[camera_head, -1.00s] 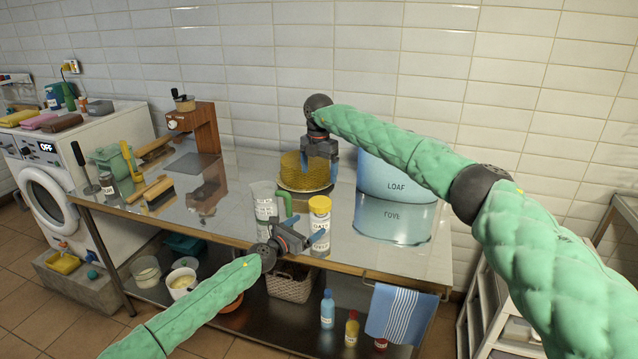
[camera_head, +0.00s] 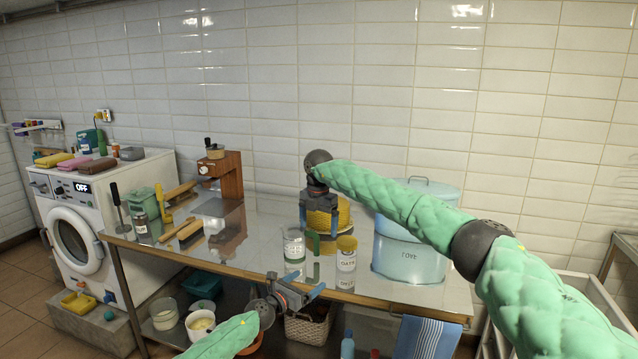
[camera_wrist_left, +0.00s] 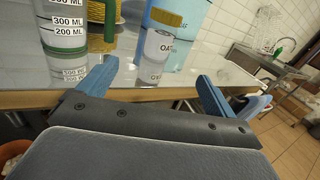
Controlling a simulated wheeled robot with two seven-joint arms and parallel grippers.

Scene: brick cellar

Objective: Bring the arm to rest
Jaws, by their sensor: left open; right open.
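My left gripper (camera_head: 296,285) is open and empty at the front edge of the metal table (camera_head: 265,235). Its two blue fingers stand wide apart in the left wrist view (camera_wrist_left: 156,80). Beyond them stand a measuring jug (camera_wrist_left: 63,28) with a green handle and an oats jar (camera_wrist_left: 158,47) with a yellow lid. My right gripper (camera_head: 319,222) is open and points down over the table, in front of a gold woven-looking container (camera_head: 344,213). It partly hides that container; I cannot tell whether it touches. The right arm spans in front of the blue bin (camera_head: 408,258).
The jug (camera_head: 293,250) and oats jar (camera_head: 346,255) stand just behind my left gripper. A washing machine (camera_head: 80,240) stands further left. A striped blue towel (camera_head: 425,338) hangs in front. The lower shelf holds bowls and bottles.

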